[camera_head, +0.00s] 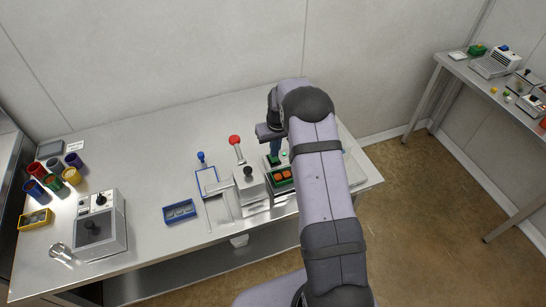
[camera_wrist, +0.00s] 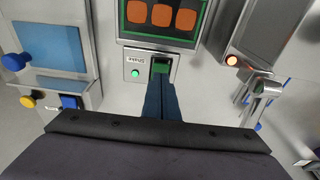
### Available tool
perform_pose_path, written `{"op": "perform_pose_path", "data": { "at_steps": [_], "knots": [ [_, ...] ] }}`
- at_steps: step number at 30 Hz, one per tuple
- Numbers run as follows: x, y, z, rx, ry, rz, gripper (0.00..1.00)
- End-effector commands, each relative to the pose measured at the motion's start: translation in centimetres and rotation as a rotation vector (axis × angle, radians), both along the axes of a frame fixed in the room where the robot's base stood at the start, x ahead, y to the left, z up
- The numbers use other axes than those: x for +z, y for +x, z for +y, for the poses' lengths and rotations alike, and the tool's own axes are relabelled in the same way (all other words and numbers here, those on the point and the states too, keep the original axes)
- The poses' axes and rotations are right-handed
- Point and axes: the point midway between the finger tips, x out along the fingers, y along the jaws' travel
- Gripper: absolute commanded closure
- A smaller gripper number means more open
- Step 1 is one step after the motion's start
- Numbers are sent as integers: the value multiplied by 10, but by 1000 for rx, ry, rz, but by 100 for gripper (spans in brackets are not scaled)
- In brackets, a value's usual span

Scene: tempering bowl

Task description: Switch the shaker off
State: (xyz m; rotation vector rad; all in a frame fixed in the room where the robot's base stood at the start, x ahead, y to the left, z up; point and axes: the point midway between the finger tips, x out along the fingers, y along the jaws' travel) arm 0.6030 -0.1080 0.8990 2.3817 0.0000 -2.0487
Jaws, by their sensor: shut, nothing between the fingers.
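The shaker is a grey metal box with a green-framed tray of orange round-cornered pieces (camera_wrist: 162,14) on it. The tray also shows in the head view (camera_head: 281,177). In the wrist view its panel has a small label, a lit green lamp (camera_wrist: 135,73) and a dark switch with a green part (camera_wrist: 161,67). My gripper (camera_wrist: 160,82) is shut and empty, with its blue fingers together. The fingertips are right at the switch and cover part of it; I cannot tell whether they touch it. In the head view my gripper (camera_head: 276,145) points down behind the tray.
In the wrist view a unit with a lit orange lamp (camera_wrist: 232,60) is close on the right. A blue tray (camera_head: 180,211) lies farther left; bare table surrounds it.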

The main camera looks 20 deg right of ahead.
Motion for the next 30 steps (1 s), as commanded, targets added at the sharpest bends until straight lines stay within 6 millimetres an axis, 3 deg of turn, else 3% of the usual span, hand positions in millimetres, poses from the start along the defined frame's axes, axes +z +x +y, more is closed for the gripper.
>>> {"op": "perform_pose_path", "data": {
  "at_steps": [30],
  "knots": [
    [-9, 0, 0, 0, 0, 0, 100]
  ]
}}
